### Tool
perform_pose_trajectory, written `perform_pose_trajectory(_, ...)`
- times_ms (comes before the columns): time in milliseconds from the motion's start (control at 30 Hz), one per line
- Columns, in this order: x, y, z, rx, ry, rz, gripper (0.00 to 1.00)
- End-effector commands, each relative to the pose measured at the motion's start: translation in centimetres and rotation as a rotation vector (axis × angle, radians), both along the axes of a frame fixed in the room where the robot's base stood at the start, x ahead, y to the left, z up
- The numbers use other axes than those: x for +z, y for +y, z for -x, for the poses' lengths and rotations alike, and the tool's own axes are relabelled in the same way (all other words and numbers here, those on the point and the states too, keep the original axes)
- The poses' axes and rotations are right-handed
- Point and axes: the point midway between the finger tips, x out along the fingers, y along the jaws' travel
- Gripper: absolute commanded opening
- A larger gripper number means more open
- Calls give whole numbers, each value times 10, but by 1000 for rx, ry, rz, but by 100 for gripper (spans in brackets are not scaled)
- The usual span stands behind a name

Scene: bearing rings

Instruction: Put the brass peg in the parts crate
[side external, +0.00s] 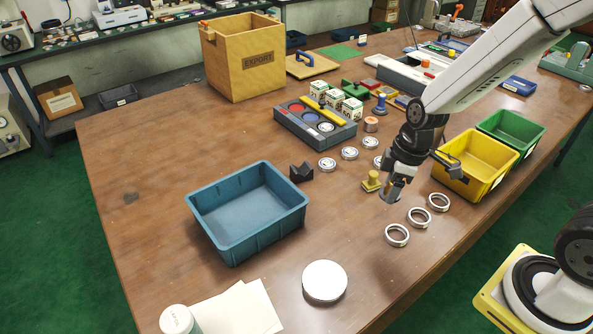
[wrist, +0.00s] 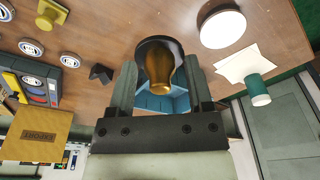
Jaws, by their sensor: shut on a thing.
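The brass peg (wrist: 159,68), a rounded brass body with a dark round end, is between the two fingers of my gripper (wrist: 158,85) in the wrist view. My gripper is shut on it. In the side view my gripper (side external: 393,190) hangs over the table, right of the yellow knobbed piece; the peg is hardly distinguishable there. The open blue crate (side external: 225,236) stands on the table well to the left of my gripper and looks empty. In the wrist view the crate (wrist: 178,104) is partly hidden behind the peg and fingers.
A yellow knobbed piece (side external: 372,181) stands close by my gripper. Metal rings (side external: 397,235) lie below it in the picture. A black V-block (side external: 301,172) stands by the crate. Yellow (side external: 463,183) and green (side external: 527,148) bins are at right. A white disc (side external: 325,281) lies in front.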

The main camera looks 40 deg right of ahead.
Motion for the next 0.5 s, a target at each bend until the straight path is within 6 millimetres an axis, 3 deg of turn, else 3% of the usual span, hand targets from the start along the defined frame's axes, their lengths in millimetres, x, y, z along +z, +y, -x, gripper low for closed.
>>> perform_pose_trajectory(267, 2, 13, -36, 12, 1, -5, 0)
perform_pose_trajectory(500, 5, 34, -84, 25, 0, -9, 0)
